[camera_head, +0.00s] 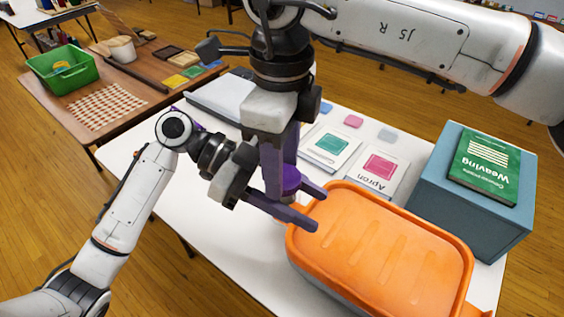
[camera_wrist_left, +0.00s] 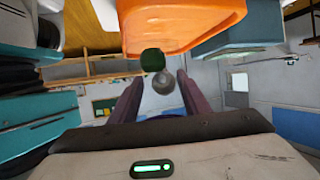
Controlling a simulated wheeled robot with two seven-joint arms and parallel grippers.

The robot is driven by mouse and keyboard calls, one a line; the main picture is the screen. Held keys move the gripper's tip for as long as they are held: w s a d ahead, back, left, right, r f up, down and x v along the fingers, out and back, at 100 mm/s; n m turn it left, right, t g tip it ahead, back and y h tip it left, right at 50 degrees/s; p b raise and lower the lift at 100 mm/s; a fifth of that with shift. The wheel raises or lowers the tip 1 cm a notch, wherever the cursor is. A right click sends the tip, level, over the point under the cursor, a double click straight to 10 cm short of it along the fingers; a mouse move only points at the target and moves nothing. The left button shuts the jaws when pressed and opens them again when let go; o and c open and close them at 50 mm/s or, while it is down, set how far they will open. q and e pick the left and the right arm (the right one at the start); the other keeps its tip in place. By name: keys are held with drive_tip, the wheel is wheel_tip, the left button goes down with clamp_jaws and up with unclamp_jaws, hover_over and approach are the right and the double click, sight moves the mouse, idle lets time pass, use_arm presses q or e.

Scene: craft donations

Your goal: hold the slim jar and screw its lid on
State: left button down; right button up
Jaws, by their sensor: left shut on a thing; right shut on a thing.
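My left gripper (camera_head: 312,208) reaches in from the lower left with its two fingers nearly level, shut on the slim jar. The jar is mostly hidden in the head view; in the left wrist view a small grey rounded piece (camera_wrist_left: 165,83) and a dark green round piece (camera_wrist_left: 152,60) show between and beyond the fingers (camera_wrist_left: 156,88). My right gripper (camera_head: 279,188) points down from above, shut on the lid, a bright purple piece (camera_head: 292,180) just above the left fingers. Whether lid and jar touch is hidden by the fingers.
An orange-lidded bin (camera_head: 385,250) stands close to the left fingertips. A blue-grey box (camera_head: 455,215) with a green Weaving book (camera_head: 487,165) is at right. Cards, including an Apron one (camera_head: 378,170), lie behind on the white table (camera_head: 225,235). A green basket (camera_head: 62,68) stands on another table.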

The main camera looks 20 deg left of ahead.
drive_tip(key=shift+m, duration=0.9)
drive_tip(key=o, duration=1)
drive_tip(key=shift+r, duration=2.3)
drive_tip(key=shift+c, duration=1.2)
wheel_tip(320, 180, up, 2)
drive_tip(key=n, duration=0.4)
drive_tip(key=shift+r, duration=0.15)
drive_tip(key=r+n, duration=0.1)
drive_tip(key=n, duration=0.2)
drive_tip(key=shift+r+n, duration=0.2)
drive_tip(key=shift+n, duration=0.1)
